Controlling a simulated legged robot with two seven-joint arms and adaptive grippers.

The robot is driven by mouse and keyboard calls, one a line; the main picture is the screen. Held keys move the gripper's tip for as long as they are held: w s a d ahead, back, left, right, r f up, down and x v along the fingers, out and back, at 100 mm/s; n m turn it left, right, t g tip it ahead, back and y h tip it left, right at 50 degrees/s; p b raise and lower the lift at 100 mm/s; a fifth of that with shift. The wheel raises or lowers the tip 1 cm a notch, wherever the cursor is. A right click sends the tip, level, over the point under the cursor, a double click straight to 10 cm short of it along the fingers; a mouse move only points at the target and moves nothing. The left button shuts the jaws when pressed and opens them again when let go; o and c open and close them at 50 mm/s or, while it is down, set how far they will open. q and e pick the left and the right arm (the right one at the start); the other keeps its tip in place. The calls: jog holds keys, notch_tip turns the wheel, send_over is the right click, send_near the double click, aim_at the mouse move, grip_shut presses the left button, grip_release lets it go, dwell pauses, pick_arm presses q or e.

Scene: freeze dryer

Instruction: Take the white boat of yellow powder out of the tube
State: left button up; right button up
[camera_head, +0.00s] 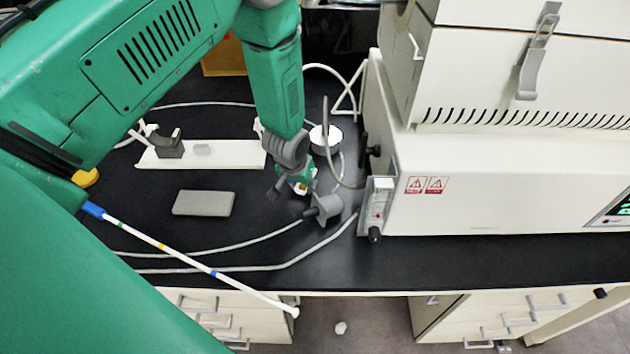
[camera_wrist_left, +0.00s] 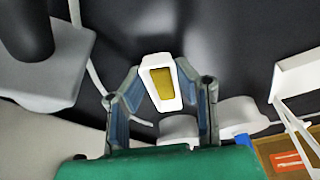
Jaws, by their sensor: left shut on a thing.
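The white boat (camera_head: 302,188) is small and partly hidden by my left gripper (camera_head: 292,182) in the head view. In the left wrist view the boat (camera_wrist_left: 174,103) shows clearly, with yellow powder (camera_wrist_left: 160,82) inside. It sits between the two fingers of my left gripper (camera_wrist_left: 158,92), which is shut on it. The gripper points down and holds the boat above the black bench, left of the white machine. No tube shows around the boat, and I cannot make one out for sure in either view. My right gripper is not in view.
A grey plug-like part (camera_head: 328,207) with cables is close to the gripper. A white plate (camera_head: 225,155) with grey holders and a grey block (camera_head: 203,203) lie left. A round white-topped piece (camera_head: 325,138) stands behind. The white machine (camera_head: 480,190) bounds the right. A banded rod (camera_head: 180,252) crosses the front edge.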

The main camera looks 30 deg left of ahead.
aim_at(256, 235)
pick_arm(q)
jog(key=shift+s+a+p, duration=0.25)
jog(key=shift+s+a, duration=0.45)
jog(key=shift+a, duration=0.4)
jog(key=shift+s+a+p, duration=0.25)
jog(key=shift+s+a, duration=0.4)
jog(key=shift+a, duration=0.5)
jog(key=shift+s+a+p, duration=0.25)
jog(key=shift+s+a, duration=0.45)
jog(key=shift+a, duration=0.4)
jog(key=s+d+p, duration=0.1)
jog(key=s, duration=0.3)
jog(key=s+d+p, duration=0.1)
jog(key=s+d, duration=0.1)
jog(key=s, duration=0.2)
jog(key=s+d+p, duration=0.1)
jog(key=s, duration=0.3)
jog(key=shift+d, duration=0.15)
jog(key=shift+s+d, duration=0.25)
jog(key=shift+s, duration=0.55)
jog(key=shift+r+p, duration=0.1)
jog(key=shift+p, duration=0.25)
